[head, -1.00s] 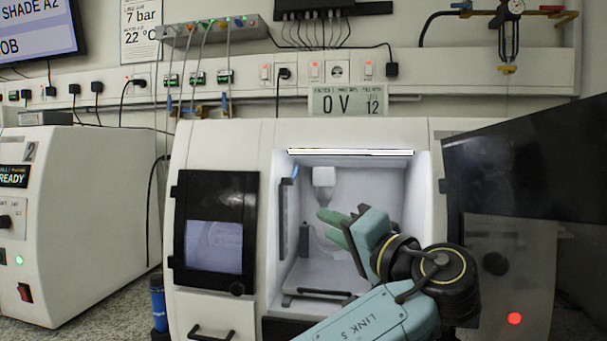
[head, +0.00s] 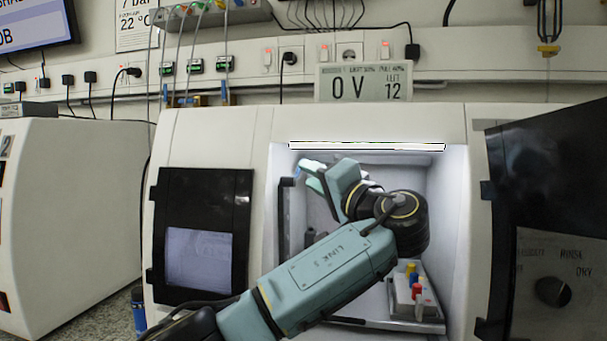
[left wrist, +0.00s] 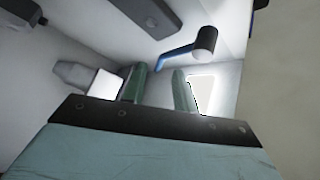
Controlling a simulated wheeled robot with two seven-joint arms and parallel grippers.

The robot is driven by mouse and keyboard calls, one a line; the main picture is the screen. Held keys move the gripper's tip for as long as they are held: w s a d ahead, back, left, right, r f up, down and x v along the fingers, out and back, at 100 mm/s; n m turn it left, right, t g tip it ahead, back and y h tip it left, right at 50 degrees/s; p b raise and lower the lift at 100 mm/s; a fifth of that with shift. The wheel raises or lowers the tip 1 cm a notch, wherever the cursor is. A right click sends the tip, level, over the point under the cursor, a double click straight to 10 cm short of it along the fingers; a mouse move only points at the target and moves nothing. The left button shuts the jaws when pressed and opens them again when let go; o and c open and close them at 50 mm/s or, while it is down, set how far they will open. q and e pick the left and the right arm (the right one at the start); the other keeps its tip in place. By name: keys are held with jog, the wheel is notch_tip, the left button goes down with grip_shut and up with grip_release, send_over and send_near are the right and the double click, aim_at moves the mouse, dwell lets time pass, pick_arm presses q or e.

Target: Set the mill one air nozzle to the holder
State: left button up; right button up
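My left gripper (head: 312,175) is inside the open mill chamber, near its upper left wall. In the left wrist view its two green fingers (left wrist: 158,78) stand apart with nothing between them. A bent blue nozzle (left wrist: 174,58) with a dark grey cylinder (left wrist: 205,40) at one end lies just beyond the fingertips, apart from them. In the head view a small blue bit of it (head: 301,169) shows beside the fingers; the rest is hidden. I cannot clearly identify the holder. My right gripper is not in view.
The mill's chamber light (head: 367,147) runs along the top. A white rack (head: 432,311) with coloured pieces stands at lower right in the chamber. A dark open door (head: 530,170) is to the right. A grey tapered part (left wrist: 72,73) sits left of the fingers in the wrist view.

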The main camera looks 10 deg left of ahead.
pick_arm(q)
jog(key=x, duration=0.3)
jog(key=shift+w+a, duration=0.2)
jog(key=shift+a, duration=0.05)
grip_shut()
